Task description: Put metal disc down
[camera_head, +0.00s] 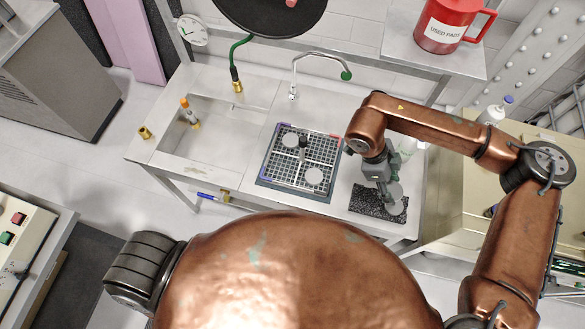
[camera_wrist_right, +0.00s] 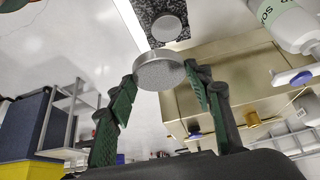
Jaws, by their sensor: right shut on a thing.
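My right gripper (camera_head: 387,196) is shut on a grey metal disc (camera_wrist_right: 160,71), gripping it between its green-padded fingertips. In the head view the held disc (camera_head: 395,190) shows beside the fingers, above a dark speckled mat (camera_head: 362,203) near the bench's front right corner. Another pale disc (camera_head: 398,208) lies on the mat's right part; it also shows on the mat in the wrist view (camera_wrist_right: 167,27). The held disc appears apart from it. My left gripper is out of view.
A gridded rack (camera_head: 265,180) with two pale discs stands left of the mat. A sink basin (camera_head: 228,135) and faucet (camera_head: 318,57) are on the bench. A white bottle (camera_head: 492,113) stands to the right. A red mug (camera_head: 450,25) stands on the shelf above.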

